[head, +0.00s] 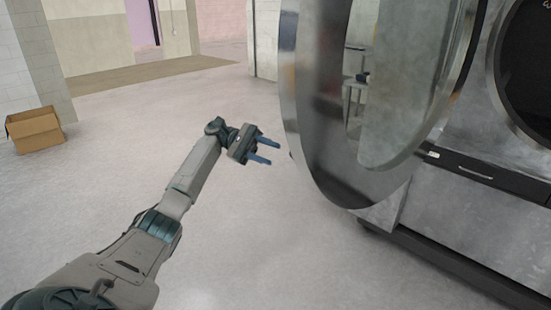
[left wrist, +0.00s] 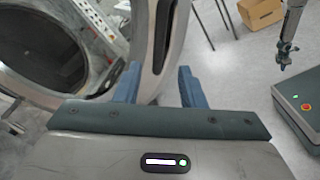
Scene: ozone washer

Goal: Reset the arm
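My left arm (head: 190,175) reaches out from the lower left in the head view. Its left gripper (head: 268,151) is open and empty, with two blue fingers apart, just left of the round metal washer door. In the left wrist view the two fingers of the left gripper (left wrist: 158,88) stand apart with nothing held between them. The edge of the open door (left wrist: 157,40) shows beyond and between them. In the head view the door (head: 340,110) stands swung open. I cannot tell whether a finger touches it.
The washer body (head: 440,205) stands at the right, with its round dark opening (head: 530,75) at the upper right. A cardboard box (head: 35,130) sits on the floor at the far left.

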